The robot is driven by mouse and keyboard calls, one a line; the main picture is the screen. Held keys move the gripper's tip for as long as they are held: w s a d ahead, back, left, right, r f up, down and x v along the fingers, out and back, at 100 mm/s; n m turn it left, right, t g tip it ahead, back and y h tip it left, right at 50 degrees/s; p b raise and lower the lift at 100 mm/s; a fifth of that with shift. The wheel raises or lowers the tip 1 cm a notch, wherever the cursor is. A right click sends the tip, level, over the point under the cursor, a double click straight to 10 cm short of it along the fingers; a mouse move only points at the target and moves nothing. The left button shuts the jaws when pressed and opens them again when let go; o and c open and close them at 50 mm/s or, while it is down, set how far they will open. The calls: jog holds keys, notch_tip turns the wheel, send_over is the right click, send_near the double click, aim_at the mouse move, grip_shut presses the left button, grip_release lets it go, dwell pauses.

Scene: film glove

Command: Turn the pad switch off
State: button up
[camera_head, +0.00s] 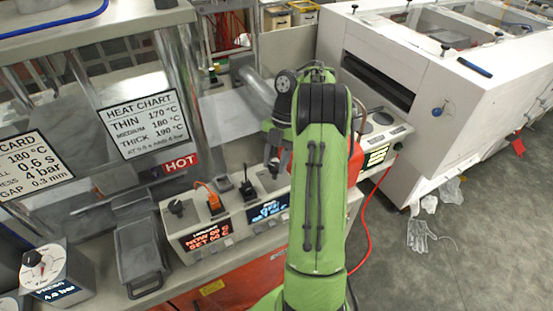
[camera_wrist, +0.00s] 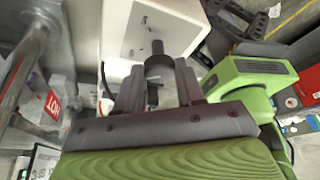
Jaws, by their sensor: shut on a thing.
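A control box (camera_head: 222,222) stands on the bench, with a black knob (camera_head: 178,207), an orange switch (camera_head: 210,198) and a black switch (camera_head: 247,190) on its sloped top. I cannot read which is the pad switch. My gripper (camera_head: 273,165) is lowered over the right part of this box, above the blue display (camera_head: 268,210). In the wrist view my gripper (camera_wrist: 156,88) is shut on a small dark control (camera_wrist: 157,50) that stands up from a pale panel (camera_wrist: 140,25). The fingers hide its lower part and its exact position.
A red-orange display (camera_head: 207,236) is on the box front. A hot sign (camera_head: 180,162) hangs behind. A white machine (camera_head: 440,90) stands at right, with a red cable (camera_head: 368,235) below.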

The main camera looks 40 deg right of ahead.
jog(key=shift+w+n+g, duration=0.1)
jog(key=shift+n+g, duration=0.3)
jog(key=shift+n, duration=0.7)
jog(key=o, duration=1)
jog(key=shift+o, duration=0.2)
jog(key=p+v, duration=1.1)
jog(key=v, duration=0.4)
jog(key=shift+w+r, duration=0.2)
jog(key=shift+r, duration=0.2)
